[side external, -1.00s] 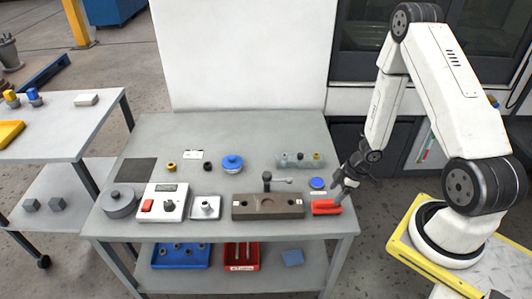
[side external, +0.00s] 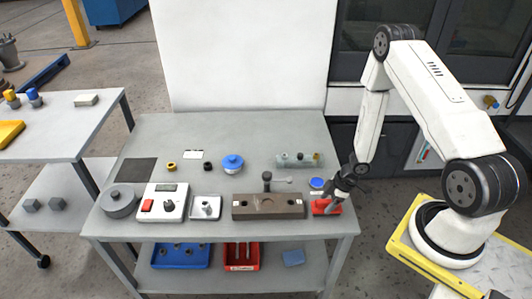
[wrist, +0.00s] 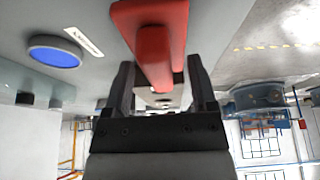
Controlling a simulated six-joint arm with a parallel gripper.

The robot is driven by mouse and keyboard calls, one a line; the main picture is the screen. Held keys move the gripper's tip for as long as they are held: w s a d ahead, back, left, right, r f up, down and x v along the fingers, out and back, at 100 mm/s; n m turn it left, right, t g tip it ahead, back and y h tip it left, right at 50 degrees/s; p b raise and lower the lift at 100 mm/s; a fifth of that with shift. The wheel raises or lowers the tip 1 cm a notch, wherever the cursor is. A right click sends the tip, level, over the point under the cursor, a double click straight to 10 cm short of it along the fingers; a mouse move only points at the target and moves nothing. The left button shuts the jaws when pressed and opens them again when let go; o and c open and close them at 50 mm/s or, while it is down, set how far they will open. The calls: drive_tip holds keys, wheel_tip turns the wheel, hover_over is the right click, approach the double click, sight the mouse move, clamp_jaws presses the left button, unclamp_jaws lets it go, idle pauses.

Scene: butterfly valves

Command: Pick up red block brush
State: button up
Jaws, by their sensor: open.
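The red block brush (side external: 321,207) lies at the front right corner of the grey table. In the wrist view the red block brush (wrist: 152,42) shows a wide red base and a raised red block that reaches down between my fingers. My gripper (side external: 334,206) is low at the right end of the brush. In the wrist view my gripper (wrist: 160,80) is open, with one dark finger on each side of the raised block. I cannot tell whether either finger touches it.
A blue round disc (side external: 317,183) lies just behind the brush; it also shows in the wrist view (wrist: 55,51). A brown block fixture (side external: 268,207) with a handled valve stands to the left. The table's front right edge (side external: 345,235) is close by.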

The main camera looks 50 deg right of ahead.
sight(328, 201)
idle(0.4)
clamp_jaws()
drive_tip(key=shift+r, duration=0.15)
wheel_tip(328, 201, up, 18)
idle(1.2)
idle(0.5)
